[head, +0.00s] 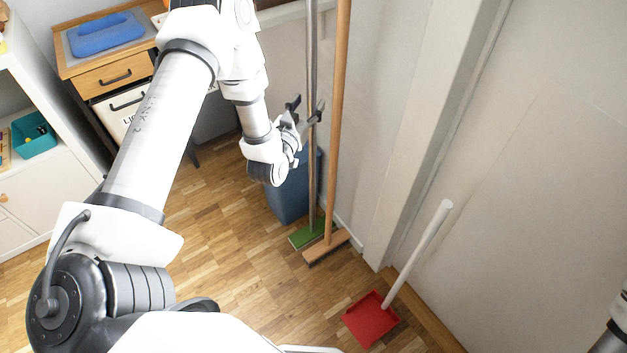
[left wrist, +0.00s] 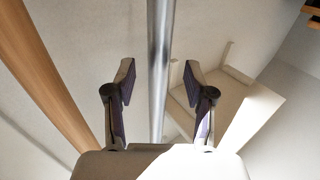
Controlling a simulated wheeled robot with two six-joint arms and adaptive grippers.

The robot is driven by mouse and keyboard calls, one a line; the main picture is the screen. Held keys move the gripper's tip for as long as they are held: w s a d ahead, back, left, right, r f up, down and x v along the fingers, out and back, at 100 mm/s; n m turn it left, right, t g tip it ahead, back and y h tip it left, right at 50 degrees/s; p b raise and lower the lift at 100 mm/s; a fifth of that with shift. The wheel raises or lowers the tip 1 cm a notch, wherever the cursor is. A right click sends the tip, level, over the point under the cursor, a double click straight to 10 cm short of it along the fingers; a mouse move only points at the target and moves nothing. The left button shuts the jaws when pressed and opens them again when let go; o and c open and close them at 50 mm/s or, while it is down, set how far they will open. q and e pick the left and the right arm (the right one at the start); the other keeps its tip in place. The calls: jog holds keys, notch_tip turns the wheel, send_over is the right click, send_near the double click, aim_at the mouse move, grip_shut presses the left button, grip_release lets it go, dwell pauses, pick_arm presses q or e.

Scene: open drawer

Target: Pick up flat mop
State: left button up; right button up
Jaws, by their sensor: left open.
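The flat mop has a green head (head: 304,235) on the floor and a grey metal pole (head: 312,50) rising almost upright along the wall. My left gripper (head: 309,108) is open at the pole, well above the head. In the left wrist view the pole (left wrist: 161,60) runs upright midway between the two spread fingers of my left gripper (left wrist: 159,75). Neither finger appears to touch it. I cannot tell how deep the pole sits between them. My right gripper is out of view.
A broom with a wooden handle (head: 337,120) stands close to the right of the pole. A dark blue bin (head: 287,200) is behind my left gripper. A red dustpan (head: 371,320) with a white handle lies farther right. A drawer cabinet (head: 108,77) and white shelf (head: 50,170) are at left.

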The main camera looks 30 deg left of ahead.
pick_arm(q)
jog(key=w, duration=0.2)
jog(key=shift+w+a, duration=0.2)
jog(key=shift+w, duration=0.2)
grip_shut()
jog(key=shift+r, duration=0.1)
